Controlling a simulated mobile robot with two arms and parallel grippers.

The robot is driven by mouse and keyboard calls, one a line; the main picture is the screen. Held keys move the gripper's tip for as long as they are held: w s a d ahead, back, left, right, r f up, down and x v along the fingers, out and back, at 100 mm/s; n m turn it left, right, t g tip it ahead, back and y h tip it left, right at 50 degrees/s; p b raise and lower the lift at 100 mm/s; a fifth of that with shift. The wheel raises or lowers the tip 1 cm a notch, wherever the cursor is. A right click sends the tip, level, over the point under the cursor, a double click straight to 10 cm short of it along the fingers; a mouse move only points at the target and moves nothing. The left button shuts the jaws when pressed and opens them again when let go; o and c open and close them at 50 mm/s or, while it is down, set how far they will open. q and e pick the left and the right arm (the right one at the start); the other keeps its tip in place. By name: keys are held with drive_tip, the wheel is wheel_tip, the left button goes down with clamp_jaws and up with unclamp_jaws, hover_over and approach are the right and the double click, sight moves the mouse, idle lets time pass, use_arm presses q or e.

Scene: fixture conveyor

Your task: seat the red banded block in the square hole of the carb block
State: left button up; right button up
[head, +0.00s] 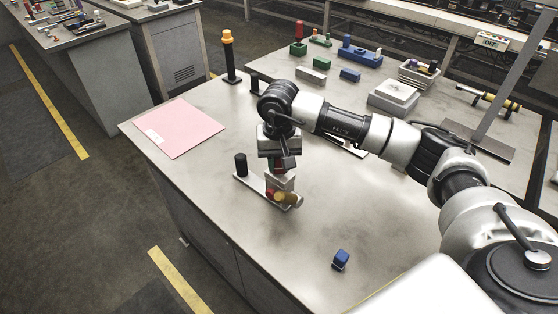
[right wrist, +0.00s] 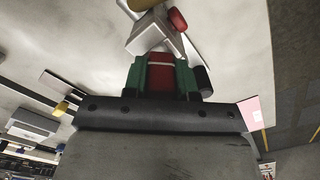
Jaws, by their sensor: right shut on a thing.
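My right gripper (head: 285,167) points down over the fixture and is shut on the red banded block. In the right wrist view the block (right wrist: 160,77) is red with a thin pale band, held between the green fingers. The carb block (head: 279,183) is pale grey and stands on a light plate right below the gripper; it also shows in the right wrist view (right wrist: 150,37). The red block's lower end is close to the carb block. The square hole is hidden, and I cannot tell whether they touch. My left gripper is not in view.
The plate (head: 250,184) carries a black cylinder (head: 241,165), with a brass cylinder (head: 291,198) at its other end. A blue block (head: 341,259) lies at the front. A pink sheet (head: 178,128) lies left. Coloured parts and a grey bin (head: 418,76) stand at the back.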

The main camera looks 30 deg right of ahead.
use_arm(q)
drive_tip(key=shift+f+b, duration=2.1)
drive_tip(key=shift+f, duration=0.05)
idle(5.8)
